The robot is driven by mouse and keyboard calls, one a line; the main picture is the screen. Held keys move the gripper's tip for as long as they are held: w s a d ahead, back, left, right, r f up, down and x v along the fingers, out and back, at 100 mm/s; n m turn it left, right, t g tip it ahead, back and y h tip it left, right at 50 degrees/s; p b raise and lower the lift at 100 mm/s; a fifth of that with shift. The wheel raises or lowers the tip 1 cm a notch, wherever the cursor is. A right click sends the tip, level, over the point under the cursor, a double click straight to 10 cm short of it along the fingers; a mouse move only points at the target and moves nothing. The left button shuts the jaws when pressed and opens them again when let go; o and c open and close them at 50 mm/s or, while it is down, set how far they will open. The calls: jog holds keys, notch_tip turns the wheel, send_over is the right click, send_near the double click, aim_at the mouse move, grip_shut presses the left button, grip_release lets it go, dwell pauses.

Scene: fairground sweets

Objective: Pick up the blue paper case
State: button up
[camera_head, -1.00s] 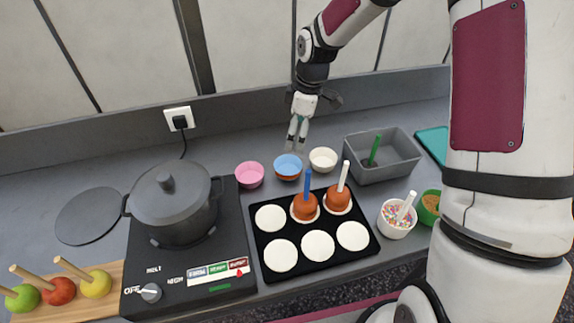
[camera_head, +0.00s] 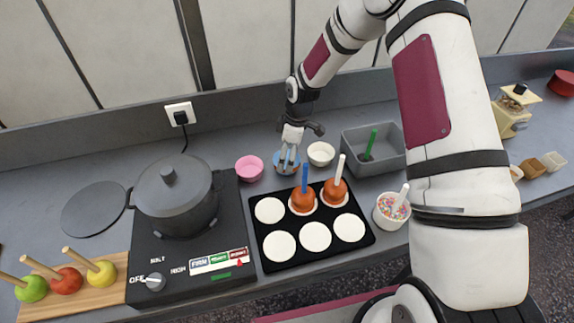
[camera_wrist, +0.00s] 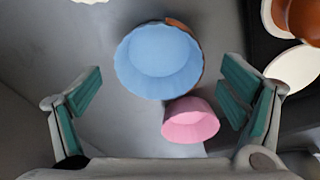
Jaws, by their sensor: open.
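The blue paper case (camera_head: 280,158) sits on the grey counter behind the black tray, and my gripper (camera_head: 288,168) is directly over it, hiding part of it. In the wrist view the blue paper case (camera_wrist: 158,62) lies ahead of the open, empty fingers (camera_wrist: 160,100), roughly centred between them. It appears stacked on a brown case (camera_wrist: 190,30), whose edge shows at its side. The pink paper case (camera_head: 249,168) stands to its left; in the wrist view it (camera_wrist: 190,122) is close beside the blue one, nearer my right finger.
A white paper case (camera_head: 320,153) stands just right of the blue one, with a grey bin (camera_head: 384,160) beyond. The black tray (camera_head: 262,243) with white discs and two dipped apples is in front. A pot (camera_head: 172,203) on a hob stands left.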

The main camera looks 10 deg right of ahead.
jog(key=shift+w+a+f, duration=0.1)
jog(key=shift+a+f, duration=0.05)
jog(key=shift+f, duration=0.55)
jog(key=shift+w+a+f, duration=0.1)
jog(key=shift+f, duration=0.6)
jog(key=c, duration=1)
jog(key=shift+o, duration=0.2)
